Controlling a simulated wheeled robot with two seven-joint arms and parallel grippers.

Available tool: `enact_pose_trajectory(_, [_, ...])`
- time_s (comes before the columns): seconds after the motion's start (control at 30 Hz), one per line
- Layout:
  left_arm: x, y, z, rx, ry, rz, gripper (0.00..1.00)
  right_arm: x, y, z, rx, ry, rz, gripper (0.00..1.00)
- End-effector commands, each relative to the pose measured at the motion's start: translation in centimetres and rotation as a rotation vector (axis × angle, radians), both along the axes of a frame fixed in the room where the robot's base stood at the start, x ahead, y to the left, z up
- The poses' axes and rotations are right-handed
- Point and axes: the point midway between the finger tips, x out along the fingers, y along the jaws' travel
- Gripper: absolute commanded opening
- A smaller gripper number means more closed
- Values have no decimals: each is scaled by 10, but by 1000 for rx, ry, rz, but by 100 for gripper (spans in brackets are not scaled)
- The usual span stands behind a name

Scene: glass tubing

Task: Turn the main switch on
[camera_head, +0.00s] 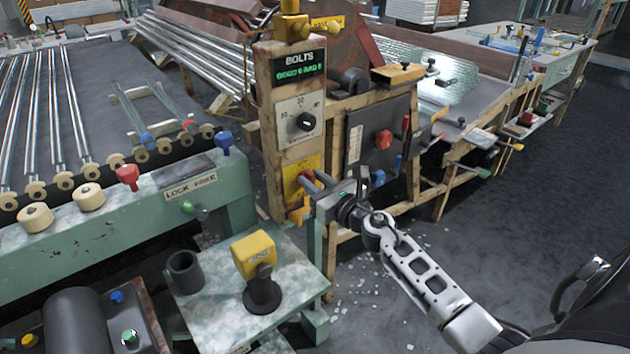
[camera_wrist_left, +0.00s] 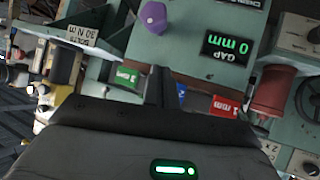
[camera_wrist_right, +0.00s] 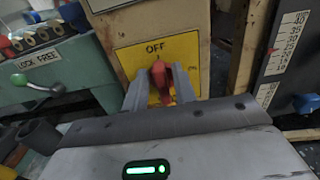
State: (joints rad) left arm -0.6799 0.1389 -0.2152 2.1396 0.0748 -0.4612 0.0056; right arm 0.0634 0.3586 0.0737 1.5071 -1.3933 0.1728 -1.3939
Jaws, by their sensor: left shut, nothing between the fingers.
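The main switch is a red handle (camera_wrist_right: 160,78) on a yellow plate (camera_wrist_right: 190,48) marked OFF, seen in the right wrist view. The handle stands about upright under the OFF mark. In the head view the yellow plate (camera_head: 309,165) is on the lower part of the wooden post. My right gripper (camera_wrist_right: 159,84) is open, with one finger on each side of the red handle. Any contact cannot be made out. It also shows in the head view (camera_head: 311,182). My left gripper (camera_wrist_left: 160,75) is shut and empty in the left wrist view, before a green panel.
Above the switch are a dial (camera_head: 305,122) and a BOLTS display (camera_head: 299,66). A green stand with a yellow box (camera_head: 253,254) is below left. Floor at right is mostly clear.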

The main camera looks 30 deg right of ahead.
Motion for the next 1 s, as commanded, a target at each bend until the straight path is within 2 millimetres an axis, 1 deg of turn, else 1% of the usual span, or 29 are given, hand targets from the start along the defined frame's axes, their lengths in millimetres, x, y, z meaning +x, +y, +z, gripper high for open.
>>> enact_pose_trajectory(0.03, [0, 0, 0, 0, 1, 0, 0, 0, 0, 0, 0, 0, 0, 12])
enact_pose_trajectory(0.07, [-1, 0, 0, 0, 1, -1, 0, 0, 0, 0, 0, 0, 0, 4])
enact_pose_trajectory(0.1, [-1, 0, 0, 0, 2, -1, 0, 0, 0, 0, 0, 0, 0, 0])
enact_pose_trajectory(0.37, [-1, 0, 0, 0, 3, -1, 0, 0, 0, 0, 10, 1, 0, 0])
enact_pose_trajectory(0.57, [-1, 0, 1, 0, 3, -1, 0, 0, -1, 0, 73, 6, 0, 0])
enact_pose_trajectory(0.77, [-1, 0, 2, 3, 1, 0, 0, 0, -4, 1, 208, 15, 0, 0])
enact_pose_trajectory(1.0, [-2, 1, 3, 6, 2, -2, 0, 0, -7, -1, 432, 34, -1, 0])
